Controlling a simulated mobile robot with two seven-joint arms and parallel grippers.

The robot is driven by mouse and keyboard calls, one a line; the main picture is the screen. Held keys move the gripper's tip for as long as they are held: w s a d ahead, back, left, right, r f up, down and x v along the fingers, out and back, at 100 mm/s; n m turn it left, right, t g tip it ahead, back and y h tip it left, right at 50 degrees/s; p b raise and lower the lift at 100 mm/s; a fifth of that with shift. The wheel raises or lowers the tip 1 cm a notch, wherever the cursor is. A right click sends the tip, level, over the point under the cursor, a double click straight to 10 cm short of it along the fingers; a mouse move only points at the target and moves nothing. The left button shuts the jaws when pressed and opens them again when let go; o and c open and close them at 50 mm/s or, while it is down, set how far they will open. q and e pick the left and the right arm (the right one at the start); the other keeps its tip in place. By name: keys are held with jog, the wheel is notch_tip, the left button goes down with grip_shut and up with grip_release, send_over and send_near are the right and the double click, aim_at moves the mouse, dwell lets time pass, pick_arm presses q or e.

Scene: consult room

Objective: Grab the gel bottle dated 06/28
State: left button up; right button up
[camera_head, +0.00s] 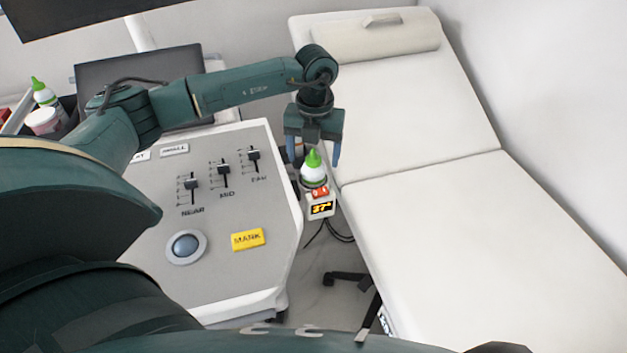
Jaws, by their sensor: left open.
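A white gel bottle with a green pointed cap (314,170) stands upright in a small holder with an orange "37°" display (321,208), between the console and the bed. My left gripper (317,160) is open, pointing down above this bottle, with its fingers at either side of the cap as seen from here. I cannot tell whether they touch it. No date is readable on either bottle. My right gripper is not in view.
A console (225,280) with sliders, a trackball (186,247) and a yellow MARK button (248,239) lies beneath my left arm. A white padded bed (440,230) fills the right side. A dark laptop-like panel (130,66) stands behind the arm.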

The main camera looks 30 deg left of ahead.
aim_at(314, 167)
pick_arm(q)
notch_tip(314, 167, down, 4)
jog(key=shift+f, duration=0.1)
jog(key=shift+c, duration=0.4)
jog(key=c, duration=1.3)
